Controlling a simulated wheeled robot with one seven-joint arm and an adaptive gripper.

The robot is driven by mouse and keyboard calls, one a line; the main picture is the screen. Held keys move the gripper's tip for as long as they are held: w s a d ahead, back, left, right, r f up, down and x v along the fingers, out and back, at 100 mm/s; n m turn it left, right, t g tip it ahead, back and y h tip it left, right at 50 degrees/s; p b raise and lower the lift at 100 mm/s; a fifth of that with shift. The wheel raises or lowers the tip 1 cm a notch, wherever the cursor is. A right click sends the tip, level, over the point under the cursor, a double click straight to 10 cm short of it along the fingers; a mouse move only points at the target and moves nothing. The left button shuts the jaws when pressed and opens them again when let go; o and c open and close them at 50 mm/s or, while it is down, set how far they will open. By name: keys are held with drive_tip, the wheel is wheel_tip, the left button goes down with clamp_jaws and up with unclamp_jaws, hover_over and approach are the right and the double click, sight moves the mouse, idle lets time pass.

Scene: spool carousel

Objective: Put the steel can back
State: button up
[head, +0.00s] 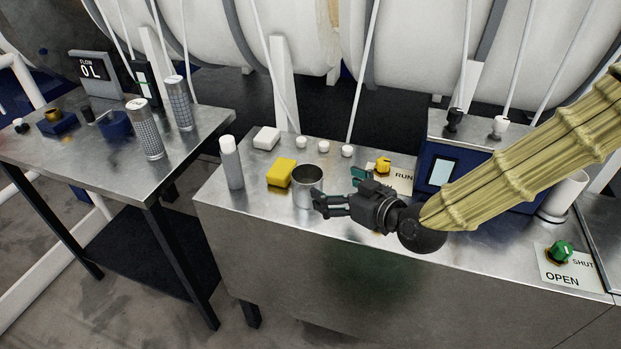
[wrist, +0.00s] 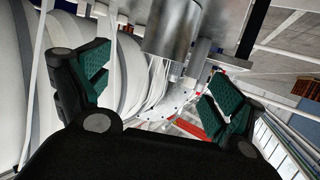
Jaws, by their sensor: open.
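The steel can (head: 308,187) is an open-topped silvery cylinder, upright on the steel bench, right of a yellow block. My gripper (head: 337,191) is open just to the right of the can, its fingers spread toward it. The near finger overlaps the can's lower right edge in the head view; I cannot tell whether it touches. In the wrist view, the can (wrist: 173,28) appears inverted beyond the open fingers (wrist: 155,85), not between the pads.
The yellow block (head: 282,172) and a white-capped bottle (head: 231,162) stand left of the can. A RUN plate with a yellow knob (head: 383,164) lies behind my gripper. A blue box (head: 437,172) stands to the right. The bench front (head: 300,225) is clear.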

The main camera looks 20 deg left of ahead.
sight(321, 181)
drive_tip(key=p+x, duration=0.1)
drive_tip(key=x, duration=0.4)
drive_tip(key=shift+a, duration=0.35)
drive_tip(key=shift+w+a+r, duration=0.1)
drive_tip(key=shift+w+a, duration=0.1)
drive_tip(key=shift+a, duration=0.2)
drive_tip(key=shift+p+x, duration=0.85)
drive_tip(key=shift+x, duration=1.35)
drive_tip(key=shift+c, duration=0.2)
drive_tip(key=c, duration=1.2)
drive_tip(key=shift+c, duration=0.3)
